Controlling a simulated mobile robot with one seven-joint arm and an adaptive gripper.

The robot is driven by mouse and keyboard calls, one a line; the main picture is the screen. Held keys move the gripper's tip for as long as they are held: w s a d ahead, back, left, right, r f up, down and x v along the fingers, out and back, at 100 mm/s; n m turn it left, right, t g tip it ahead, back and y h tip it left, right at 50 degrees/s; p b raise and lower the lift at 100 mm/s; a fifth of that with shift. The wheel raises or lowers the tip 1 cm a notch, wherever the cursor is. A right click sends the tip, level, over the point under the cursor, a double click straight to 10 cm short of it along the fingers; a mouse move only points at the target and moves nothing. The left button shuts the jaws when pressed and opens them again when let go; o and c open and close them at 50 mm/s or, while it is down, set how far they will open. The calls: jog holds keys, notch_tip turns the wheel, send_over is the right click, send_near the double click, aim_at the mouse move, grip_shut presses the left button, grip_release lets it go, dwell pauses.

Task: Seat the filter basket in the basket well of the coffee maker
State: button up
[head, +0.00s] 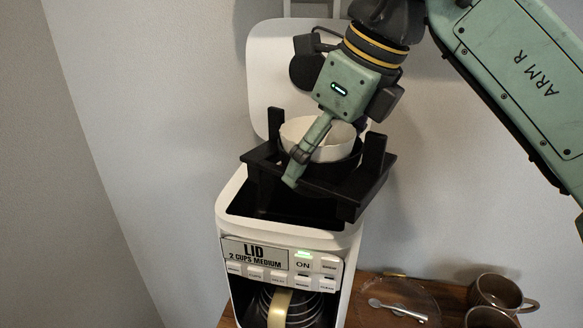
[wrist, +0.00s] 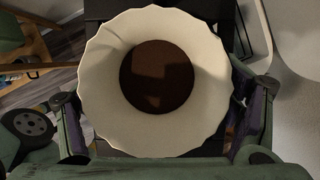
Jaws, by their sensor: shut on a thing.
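The black filter basket (head: 350,192) has a wide flat rim and upright posts. It holds a white paper filter (head: 312,150) with brown coffee grounds (wrist: 157,77) at the bottom. My gripper (head: 308,165) is shut on the basket, with one finger on each side of the filter. The basket is over the rear and right of the coffee maker (head: 230,222) and looks tilted in the head view. The basket well (head: 245,207) shows as a dark opening at the front left; the basket hides its rear. Whether the basket's underside touches the maker cannot be told.
The maker's white lid (head: 265,70) stands open behind the basket, close to my wrist. A carafe (head: 290,305) sits in the maker below. Brown mugs (head: 497,293) and a glass plate with a spoon (head: 398,308) are on the wooden table at right.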

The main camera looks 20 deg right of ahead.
aim_at(299, 127)
jog(key=w, duration=0.1)
jog(key=w+a, duration=0.1)
jog(key=w, duration=0.1)
jog(key=w+a, duration=0.1)
jog(key=w, duration=0.1)
jog(key=shift+f, duration=0.2)
notch_tip(299, 127, down, 4)
jog(key=shift+r, duration=0.2)
jog(key=shift+f+b, duration=0.45)
jog(key=shift+f, duration=0.2)
jog(key=o, duration=1.3)
jog(key=shift+r, duration=0.1)
